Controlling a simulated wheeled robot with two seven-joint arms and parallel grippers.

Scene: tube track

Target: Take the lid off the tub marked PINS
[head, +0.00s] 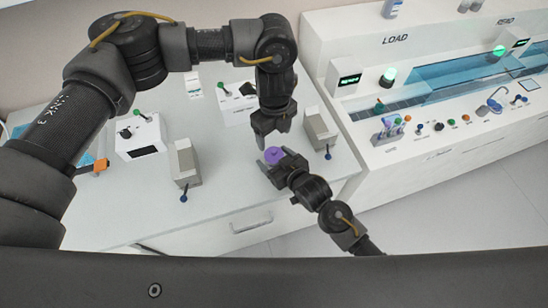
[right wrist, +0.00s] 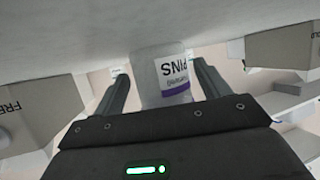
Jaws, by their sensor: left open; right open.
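The tub marked PINS (right wrist: 172,76) appears upside down in the right wrist view, pale with a white and purple label. In the head view its round purple lid (head: 273,154) shows on the white bench top; the tub body is mostly hidden beneath. My right gripper (head: 277,163) is open, with one finger on each side of the tub in the right wrist view (right wrist: 162,88); I cannot tell whether they touch it. My left gripper (head: 271,138) is open and points down, just behind and above the lid, holding nothing.
Grey-white boxes with blue-knobbed levers stand left (head: 186,163) and right (head: 319,129) of the tub. A white box with a dark slot (head: 140,138) stands further left. The LOAD machine (head: 395,150) is at right. The bench front (head: 215,207) is clear.

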